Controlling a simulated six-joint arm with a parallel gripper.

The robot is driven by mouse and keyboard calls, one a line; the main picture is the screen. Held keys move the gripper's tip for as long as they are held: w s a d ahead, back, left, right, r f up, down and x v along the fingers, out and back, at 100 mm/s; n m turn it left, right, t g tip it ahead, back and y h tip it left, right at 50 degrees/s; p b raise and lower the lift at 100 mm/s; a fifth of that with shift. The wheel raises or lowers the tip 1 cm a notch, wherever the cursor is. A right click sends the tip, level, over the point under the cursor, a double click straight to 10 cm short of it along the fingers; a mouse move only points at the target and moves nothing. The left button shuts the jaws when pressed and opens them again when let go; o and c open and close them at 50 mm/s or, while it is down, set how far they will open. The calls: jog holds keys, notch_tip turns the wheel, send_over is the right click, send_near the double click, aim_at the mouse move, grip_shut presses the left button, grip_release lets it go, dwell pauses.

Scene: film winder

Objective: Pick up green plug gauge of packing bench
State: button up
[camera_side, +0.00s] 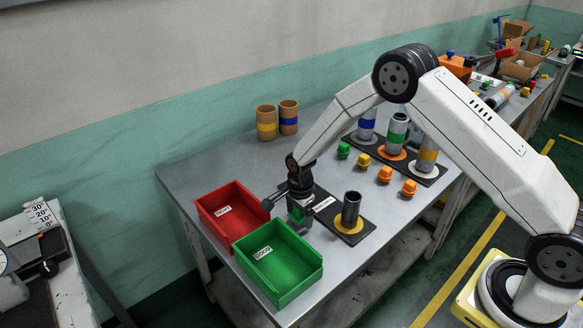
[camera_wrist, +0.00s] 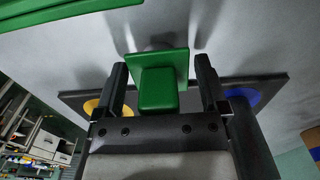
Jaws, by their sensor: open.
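The green plug gauge (camera_wrist: 163,88) shows in the wrist view as a square green plate with a smaller block on it. It lies between the two fingers of my gripper (camera_wrist: 161,80), with a visible gap on each side. My gripper is open and around the block, not closed on it. In the side view my gripper (camera_side: 299,206) is low over the bench at the left end of a dark plate. A little green of the gauge (camera_side: 295,215) shows there; the rest is hidden by the fingers.
A red tray (camera_side: 222,197) and a green tray (camera_side: 305,272) stand close to the left and front of my gripper. A black cylinder (camera_side: 350,208) stands on the dark plate's yellow ring (camera_side: 343,228). Small green, yellow and orange pieces (camera_side: 385,174) and canisters (camera_side: 397,130) are behind.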

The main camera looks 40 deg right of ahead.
dwell(0.4)
jog(key=c, duration=1.1)
jog(key=shift+r, duration=0.1)
jog(key=shift+c, duration=0.2)
jog(key=shift+r, duration=0.75)
jog(key=s+r, duration=1.1)
jog(key=s, duration=0.3)
jog(key=shift+d+r, duration=0.15)
jog(key=shift+d, duration=0.15)
